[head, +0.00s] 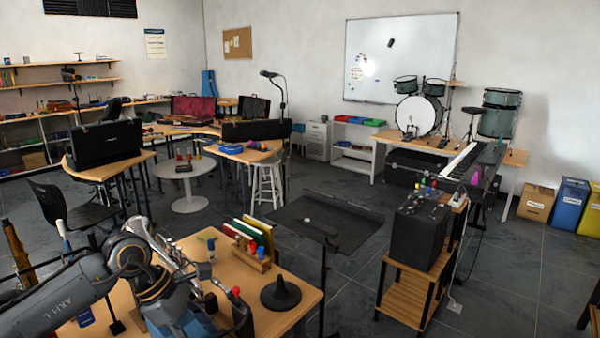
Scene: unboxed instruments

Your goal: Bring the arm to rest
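My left arm (60,298) comes in from the lower left of the head view. It bends at a grey and black joint with brass-coloured rings, then reaches down over the near wooden table (215,262). My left gripper (241,318) is a dark shape low in the view by the table's front. Its fingers are partly hidden and cut off by the frame's lower edge, so I cannot tell whether it is open or shut or holds anything. My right arm and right gripper are not in view.
A black cone-shaped stand (281,293), a wooden block with coloured pieces (250,258) and upright folders (262,232) are on the near table. A black speaker (415,236) stands right. Open floor (345,278) lies between.

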